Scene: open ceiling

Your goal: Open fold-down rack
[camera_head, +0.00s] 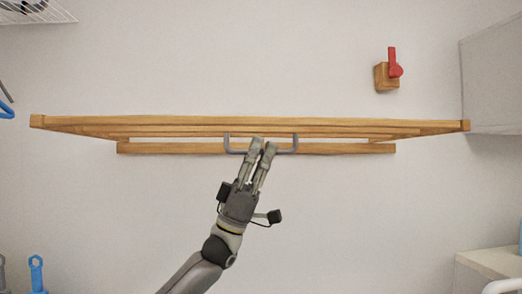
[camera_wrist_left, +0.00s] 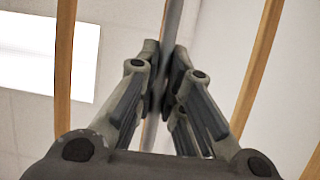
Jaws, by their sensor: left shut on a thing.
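The wooden fold-down rack (camera_head: 150,122) stands out from the wall, seen nearly edge-on, its long front bar nearer me and a shorter bar behind and slightly lower. A grey U-shaped handle (camera_head: 287,151) hangs from it near the middle. My left gripper (camera_head: 263,146) reaches up from below with its fingers on the handle. In the left wrist view, the fingers (camera_wrist_left: 162,85) close on the grey handle bar (camera_wrist_left: 172,22), with wooden slats (camera_wrist_left: 65,70) on both sides. A red lever (camera_head: 393,62) on a wooden block (camera_head: 381,77) is on the wall, above right. My right gripper is out of view.
A white cabinet (camera_head: 492,80) is close to the rack's right end. A wire shelf (camera_head: 40,17) is at upper left. Blue-handled items (camera_head: 36,270) are at lower left, and a pale cabinet (camera_head: 490,265) stands at lower right. The wall below the rack is mostly bare.

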